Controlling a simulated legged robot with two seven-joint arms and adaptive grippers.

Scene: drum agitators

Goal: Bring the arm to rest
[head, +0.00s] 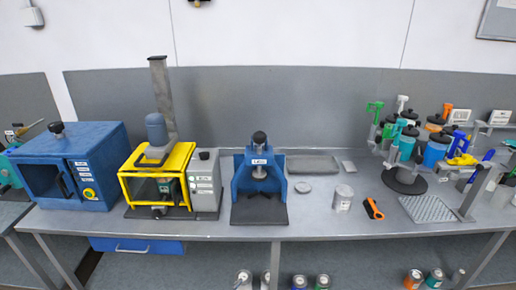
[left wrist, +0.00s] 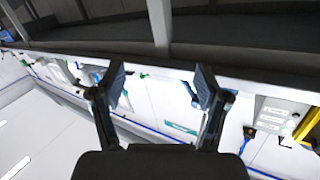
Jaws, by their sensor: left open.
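My left gripper (left wrist: 160,90) shows in the left wrist view, its two fingers apart with nothing between them. Beyond the fingers are a pale wall or floor surface and a grey bench edge, seen at a slant. No arm or gripper of mine shows in the head view, and my right gripper is in neither view. The workbench (head: 320,222) spans the head view, and no gripper is near the items on it.
On the bench stand a blue oven-like box (head: 100,150), a yellow-framed machine (head: 128,190), a blue agitator (head: 240,180), a grey can (head: 343,198), an orange-black tool (head: 373,209) and a carousel of coloured containers (head: 405,177). More cans (head: 413,279) sit below. The bench front is clear.

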